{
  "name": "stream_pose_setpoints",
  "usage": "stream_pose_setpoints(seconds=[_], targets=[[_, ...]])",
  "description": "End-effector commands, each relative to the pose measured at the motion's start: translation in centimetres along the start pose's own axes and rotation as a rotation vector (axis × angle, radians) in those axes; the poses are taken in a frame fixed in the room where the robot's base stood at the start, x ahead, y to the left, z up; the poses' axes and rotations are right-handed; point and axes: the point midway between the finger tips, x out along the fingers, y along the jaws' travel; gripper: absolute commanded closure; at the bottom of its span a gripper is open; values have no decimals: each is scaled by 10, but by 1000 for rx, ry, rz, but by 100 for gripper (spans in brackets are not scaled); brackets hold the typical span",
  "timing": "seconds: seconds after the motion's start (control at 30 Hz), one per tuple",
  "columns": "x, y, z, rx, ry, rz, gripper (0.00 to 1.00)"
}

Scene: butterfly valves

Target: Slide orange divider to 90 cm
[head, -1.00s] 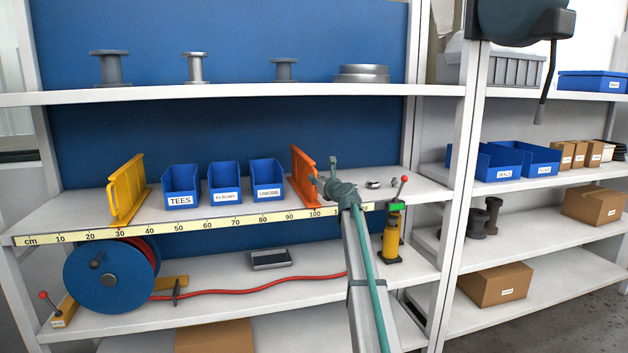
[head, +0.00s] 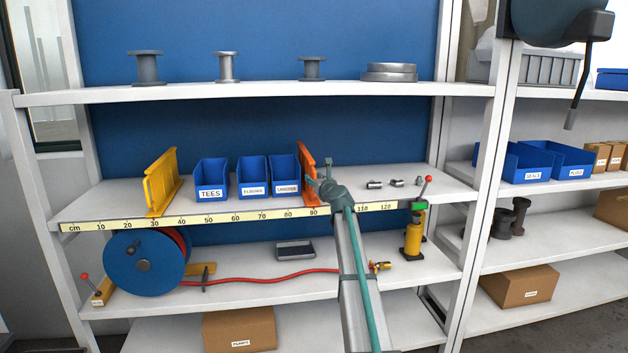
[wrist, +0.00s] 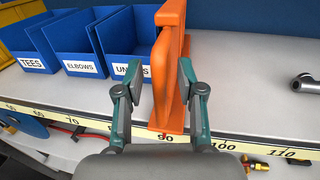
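The orange divider (head: 308,175) stands upright on the middle shelf, its front foot at about the 90 mark of the yellow cm scale (head: 241,217). In the wrist view the divider (wrist: 172,70) stands between the two fingers of my gripper (wrist: 160,88). The fingers are apart. A gap shows between the left finger and the divider; the right finger is close to its right face, and I cannot tell if it touches. In the head view my gripper (head: 319,174) is at the divider's right, partly hiding it.
Blue bins TEES (head: 211,178), ELBOWS (head: 252,176) and UNIONS (head: 284,173) stand left of the divider, UNIONS right beside it. A yellow divider (head: 161,182) stands near 30. Small metal fittings (head: 375,184) lie to the right, with bare shelf around them.

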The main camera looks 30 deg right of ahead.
Motion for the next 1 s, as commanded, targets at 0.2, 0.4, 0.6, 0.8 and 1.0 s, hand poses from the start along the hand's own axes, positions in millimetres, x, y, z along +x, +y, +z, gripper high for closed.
stream_pose_setpoints(seconds=[0.2,0.4,0.6,0.8,1.0], targets=[[0,0,0,0,0,0,61],[-7,0,0,0,0,0,61],[-32,0,0,0,0,0,61],[-70,1,0,0,-1,-1,61],[-106,1,-1,0,0,-1,61]])
